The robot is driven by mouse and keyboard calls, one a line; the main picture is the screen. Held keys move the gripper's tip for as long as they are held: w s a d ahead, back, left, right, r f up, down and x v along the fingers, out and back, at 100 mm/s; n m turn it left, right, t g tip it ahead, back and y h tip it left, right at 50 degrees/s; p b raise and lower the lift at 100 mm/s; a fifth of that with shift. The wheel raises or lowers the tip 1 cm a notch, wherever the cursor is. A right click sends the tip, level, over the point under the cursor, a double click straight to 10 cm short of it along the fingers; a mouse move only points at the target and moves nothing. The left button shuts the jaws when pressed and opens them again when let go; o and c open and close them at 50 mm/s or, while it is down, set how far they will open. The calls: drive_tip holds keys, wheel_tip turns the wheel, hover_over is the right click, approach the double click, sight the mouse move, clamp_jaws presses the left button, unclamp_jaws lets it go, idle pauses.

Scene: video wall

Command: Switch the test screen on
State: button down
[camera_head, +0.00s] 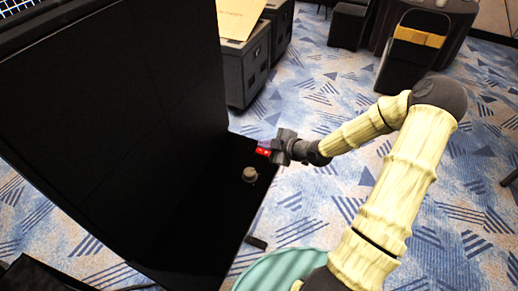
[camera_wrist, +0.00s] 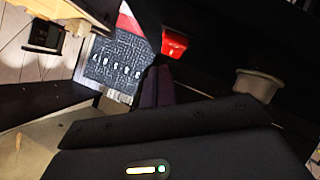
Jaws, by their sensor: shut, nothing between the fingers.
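A tall black panel (camera_head: 130,90) fills the left of the head view, and its face is dark. I cannot tell whether it is the test screen. A red button-like part (camera_head: 262,152) shows beside my gripper (camera_head: 268,146), and it also shows in the wrist view (camera_wrist: 174,44). A grey-beige knob (camera_head: 250,174) stands on the black base, and it also shows in the wrist view (camera_wrist: 258,84). My gripper is shut and empty. Its dark purplish fingers (camera_wrist: 157,85) point toward the red part in the wrist view. I cannot tell whether they touch it.
A dark case (camera_head: 245,70) with a tan board on top stands behind the panel. A teal round surface (camera_head: 280,270) is at the bottom. A small dark block (camera_head: 256,242) lies near the base's edge. Patterned carpet (camera_head: 330,90) is open on the right.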

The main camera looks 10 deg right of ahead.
drive_tip(key=shift+f, duration=0.15)
idle(0.5)
drive_tip(key=shift+w+a+f+b, duration=0.15)
drive_tip(key=shift+f+b, duration=0.1)
drive_tip(key=shift+b, duration=0.2)
drive_tip(key=shift+f+b, duration=0.4)
idle(0.5)
idle(0.3)
drive_tip(key=shift+r+p, duration=0.7)
drive_tip(key=shift+r, duration=0.15)
drive_tip(key=r+p, duration=0.1)
drive_tip(key=s+d+r+p, duration=0.1)
drive_tip(key=r, duration=0.1)
drive_tip(key=r+p, duration=0.1)
drive_tip(key=p, duration=0.1)
drive_tip(key=shift+s+d+r, duration=0.15)
drive_tip(key=shift+d+r, duration=0.1)
drive_tip(key=shift+r, duration=0.1)
idle(0.3)
